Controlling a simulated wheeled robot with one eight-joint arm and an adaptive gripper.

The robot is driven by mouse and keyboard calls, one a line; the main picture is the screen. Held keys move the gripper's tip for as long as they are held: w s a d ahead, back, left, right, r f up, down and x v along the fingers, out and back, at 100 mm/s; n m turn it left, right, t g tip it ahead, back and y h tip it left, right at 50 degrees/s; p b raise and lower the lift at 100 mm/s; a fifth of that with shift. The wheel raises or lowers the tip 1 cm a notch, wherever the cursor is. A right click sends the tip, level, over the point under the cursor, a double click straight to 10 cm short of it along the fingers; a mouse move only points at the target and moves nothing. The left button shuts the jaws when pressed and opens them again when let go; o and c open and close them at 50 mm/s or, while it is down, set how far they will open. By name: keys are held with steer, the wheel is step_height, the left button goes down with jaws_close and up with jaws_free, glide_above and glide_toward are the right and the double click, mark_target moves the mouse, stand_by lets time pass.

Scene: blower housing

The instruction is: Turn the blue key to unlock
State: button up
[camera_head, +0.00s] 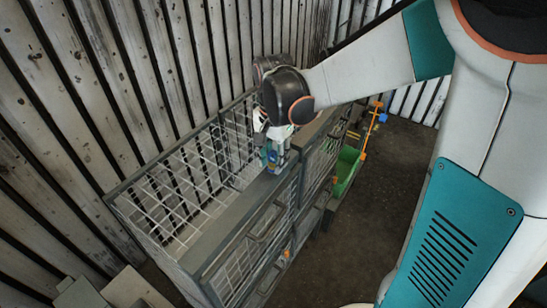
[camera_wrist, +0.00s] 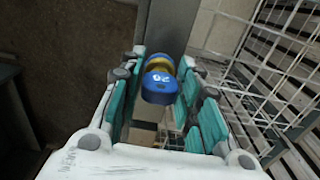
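The wire cage's flat grey top rail (camera_head: 238,222) runs below my gripper. White mesh (camera_head: 180,195) lies to its left. A green bin (camera_head: 345,170) and an orange and blue rod (camera_head: 372,128) stand to the right. Dark floor (camera_head: 345,240) is free on the right.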

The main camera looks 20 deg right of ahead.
steer(key=shift+o, duration=0.8)
steer(key=shift+r, duration=0.1)
